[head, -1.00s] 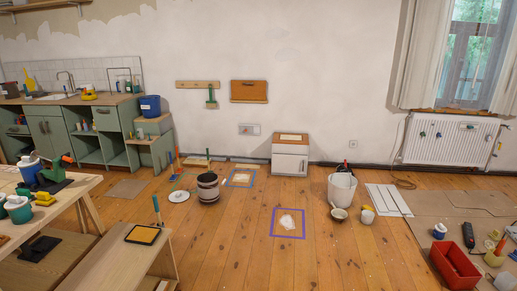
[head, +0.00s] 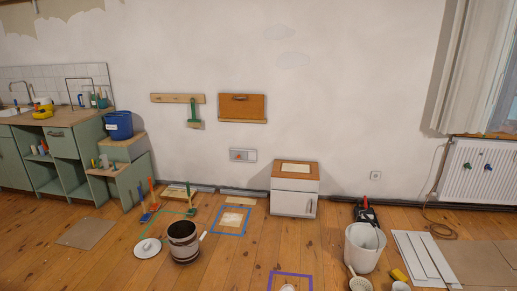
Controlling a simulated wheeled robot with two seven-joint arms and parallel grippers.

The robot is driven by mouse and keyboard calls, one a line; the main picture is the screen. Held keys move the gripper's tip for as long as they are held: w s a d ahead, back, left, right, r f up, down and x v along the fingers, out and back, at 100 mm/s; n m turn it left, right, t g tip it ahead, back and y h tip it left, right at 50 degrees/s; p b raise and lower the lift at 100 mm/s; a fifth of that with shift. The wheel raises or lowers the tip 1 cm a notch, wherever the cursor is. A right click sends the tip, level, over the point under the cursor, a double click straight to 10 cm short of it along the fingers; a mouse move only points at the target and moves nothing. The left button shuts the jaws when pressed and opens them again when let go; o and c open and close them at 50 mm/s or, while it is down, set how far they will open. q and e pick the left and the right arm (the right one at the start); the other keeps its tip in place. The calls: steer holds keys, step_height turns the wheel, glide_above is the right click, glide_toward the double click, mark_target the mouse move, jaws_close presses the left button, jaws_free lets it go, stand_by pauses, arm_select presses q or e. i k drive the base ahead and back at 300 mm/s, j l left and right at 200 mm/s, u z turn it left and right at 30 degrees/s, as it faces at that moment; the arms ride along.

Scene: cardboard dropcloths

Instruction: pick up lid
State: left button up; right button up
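A round white lid (head: 148,246) with a small knob on top lies flat on the wooden floor at the lower left of the head view. A dark barrel-like pot (head: 183,242) with pale bands stands just to its right, open at the top. Neither of my grippers shows in the view.
A blue-taped square (head: 213,232) and a purple-taped one (head: 270,278) mark the floor. A small white cabinet (head: 294,203) stands at the wall. A white bucket (head: 359,258) stands at right. A cardboard sheet (head: 87,234) lies left. Floor before the cabinet is largely clear.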

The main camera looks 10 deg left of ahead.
mark_target(147, 248)
steer(key=i+j+u, duration=0.1)
steer(key=i+u, duration=0.15)
steer(key=i, duration=0.35)
steer(key=i+u, duration=0.3)
steer(key=i, duration=0.25)
steer(key=i+l+u, duration=0.25)
steer(key=i, duration=0.35)
steer(key=i+l+u, duration=0.25)
steer(key=i, duration=0.3)
steer(key=i+j+u, duration=0.4)
steer(key=i, duration=0.35)
steer(key=i+u, duration=0.35)
steer(key=i, duration=0.4)
